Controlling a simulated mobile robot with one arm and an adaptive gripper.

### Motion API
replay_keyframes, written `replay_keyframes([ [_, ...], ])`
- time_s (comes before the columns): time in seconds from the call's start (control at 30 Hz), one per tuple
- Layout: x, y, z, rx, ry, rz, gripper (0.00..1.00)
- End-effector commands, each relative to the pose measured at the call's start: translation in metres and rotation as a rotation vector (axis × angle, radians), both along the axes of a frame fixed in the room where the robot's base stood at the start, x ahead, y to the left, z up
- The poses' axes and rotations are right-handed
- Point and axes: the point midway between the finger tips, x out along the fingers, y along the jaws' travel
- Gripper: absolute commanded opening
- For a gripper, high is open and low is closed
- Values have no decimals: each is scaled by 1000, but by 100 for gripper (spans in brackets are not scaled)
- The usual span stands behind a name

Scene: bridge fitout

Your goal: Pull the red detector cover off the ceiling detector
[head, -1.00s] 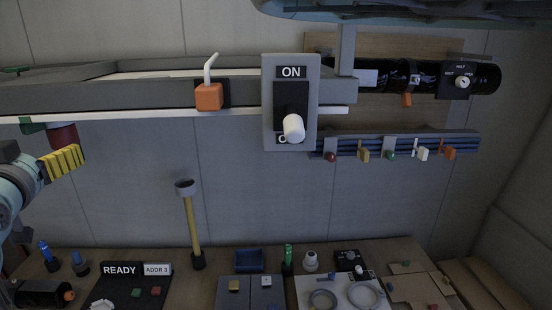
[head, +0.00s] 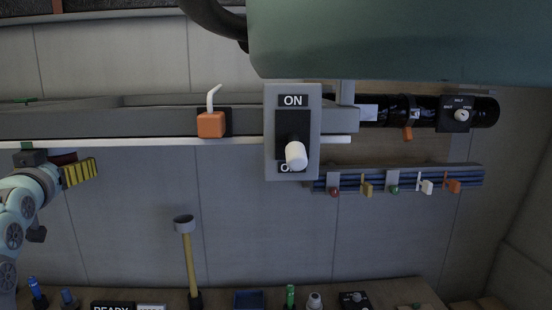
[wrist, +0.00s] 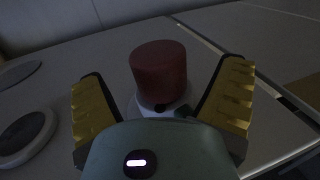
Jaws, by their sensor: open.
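The red detector cover (wrist: 158,70) is a dull red cylinder on a pale round detector base (wrist: 152,104), seen in the middle of the wrist view. My gripper (wrist: 162,92) is open, with one yellow ribbed finger on each side of the cover. Gaps show between the fingers and the cover, so it is not gripped. In the head view my gripper (head: 80,172) is at the left. A dark red part of the cover (head: 63,158) shows just above and behind the yellow finger, mostly hidden by it.
A grey rail (head: 90,122) runs across the head view beside the cover. An orange block (head: 211,124) with a white lever and an ON switch panel (head: 293,170) sit farther right. A round grey fixture (wrist: 25,135) is at the wrist view's left. A bench is below.

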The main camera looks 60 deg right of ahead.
Motion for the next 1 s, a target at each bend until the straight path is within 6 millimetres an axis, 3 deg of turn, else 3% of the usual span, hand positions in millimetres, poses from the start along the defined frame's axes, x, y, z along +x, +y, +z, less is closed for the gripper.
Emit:
replay_keyframes([
  [0.3, 16, -15, 1, 0, 1, -5, 92],
  [0.7, 18, -17, 0, -1, -1, -5, 92],
  [1.0, 19, -16, 0, -1, -1, -4, 61],
])
